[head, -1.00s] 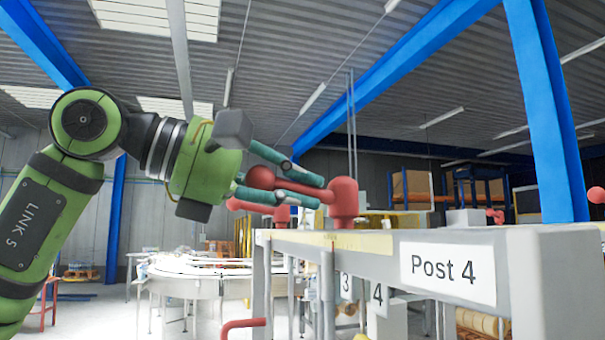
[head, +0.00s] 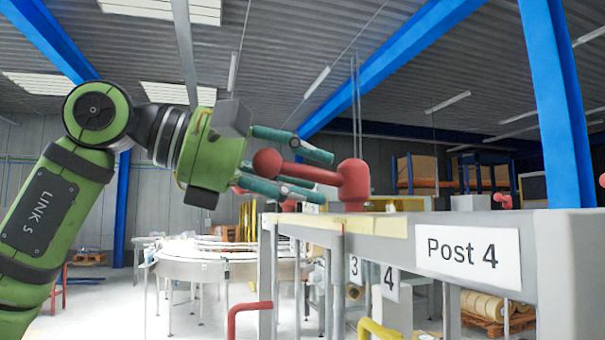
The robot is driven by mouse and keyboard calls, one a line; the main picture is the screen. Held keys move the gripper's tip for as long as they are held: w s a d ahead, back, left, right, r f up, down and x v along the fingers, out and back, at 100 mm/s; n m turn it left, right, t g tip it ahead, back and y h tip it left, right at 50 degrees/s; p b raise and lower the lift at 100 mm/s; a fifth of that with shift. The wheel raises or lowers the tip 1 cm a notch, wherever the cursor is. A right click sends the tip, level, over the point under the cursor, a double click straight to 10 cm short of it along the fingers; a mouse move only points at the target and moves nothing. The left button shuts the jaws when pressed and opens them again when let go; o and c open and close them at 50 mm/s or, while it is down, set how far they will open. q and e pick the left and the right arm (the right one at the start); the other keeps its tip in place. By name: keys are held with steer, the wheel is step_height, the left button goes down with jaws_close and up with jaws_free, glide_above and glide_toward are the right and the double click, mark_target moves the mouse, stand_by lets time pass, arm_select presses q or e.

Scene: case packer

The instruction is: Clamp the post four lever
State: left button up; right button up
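The post four lever (head: 315,174) is a red arm with a round knob on its left end and a thick upright hub on its right. The hub stands on the grey beam (head: 400,224) that carries the "Post 4" label (head: 468,252). My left gripper (head: 326,177) is open, with one teal finger above the lever arm and one below it in the picture. Gaps show between the fingers and the lever arm. The knob lies between the fingers, near the green gripper body. My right gripper is not in view.
A red bent handle (head: 240,310) and a yellow one (head: 375,328) are below the beam. A round white conveyor (head: 205,252) stands behind at the left. A blue column (head: 557,100) rises at the right. Signs 3 and 4 hang behind the beam.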

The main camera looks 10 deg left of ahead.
arm_select(q)
steer(key=shift+s+a+r, duration=0.15)
steer(key=shift+s, duration=0.1)
steer(key=v, duration=1.1)
steer(key=shift+a, duration=0.25)
